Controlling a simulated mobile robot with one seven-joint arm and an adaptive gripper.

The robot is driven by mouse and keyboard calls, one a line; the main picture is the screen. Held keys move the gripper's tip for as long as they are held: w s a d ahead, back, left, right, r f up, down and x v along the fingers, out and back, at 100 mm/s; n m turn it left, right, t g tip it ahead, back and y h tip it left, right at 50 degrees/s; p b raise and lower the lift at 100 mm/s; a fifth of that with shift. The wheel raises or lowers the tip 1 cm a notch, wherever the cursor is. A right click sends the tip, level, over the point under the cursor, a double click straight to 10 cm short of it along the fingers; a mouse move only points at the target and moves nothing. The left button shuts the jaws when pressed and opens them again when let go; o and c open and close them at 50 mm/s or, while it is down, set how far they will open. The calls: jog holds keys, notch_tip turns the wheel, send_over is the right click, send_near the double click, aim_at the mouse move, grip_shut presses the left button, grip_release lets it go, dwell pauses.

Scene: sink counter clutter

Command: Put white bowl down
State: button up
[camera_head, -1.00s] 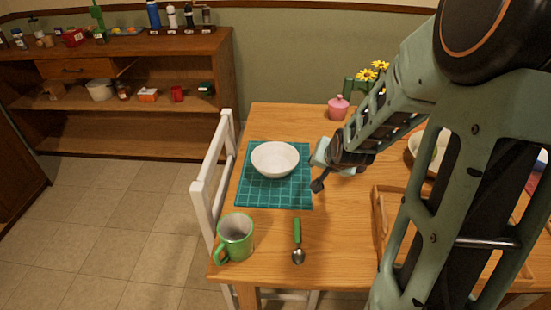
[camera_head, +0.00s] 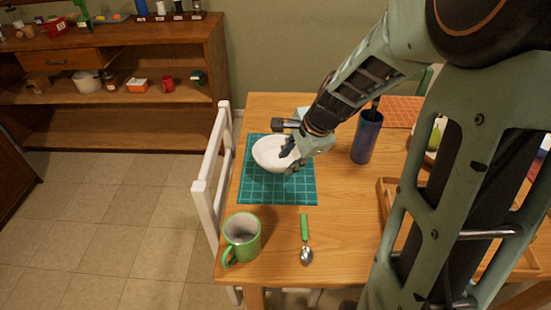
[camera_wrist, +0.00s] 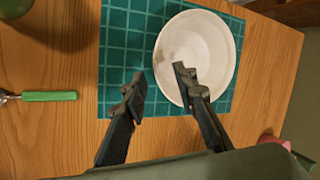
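The white bowl (camera_head: 268,151) sits upright on the teal gridded mat (camera_head: 275,190). In the wrist view the bowl (camera_wrist: 205,45) lies at upper centre on the mat (camera_wrist: 118,50). My gripper (camera_head: 287,153) is at the bowl's right side, partly covering its rim. In the wrist view my gripper (camera_wrist: 160,78) is open with its fingers apart. One fingertip overlaps the inside of the bowl and the other is outside it, over the mat. Nothing shows clamped between them. I cannot tell whether a finger touches the bowl.
A blue cylinder (camera_head: 367,138) is right of my gripper, near an orange mat (camera_head: 403,108). A wooden tray (camera_head: 386,190) lies at right. A white chair (camera_head: 213,170) borders the left edge.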

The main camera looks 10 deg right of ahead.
aim_at(285, 168)
jog(key=x, duration=0.2)
jog(key=b+x, duration=0.1)
jog(key=x, duration=0.2)
jog(key=shift+d+f, duration=0.15)
jog(key=shift+f, duration=0.25)
jog(key=shift+s, duration=0.1)
grip_shut()
jog(key=shift+r, duration=0.1)
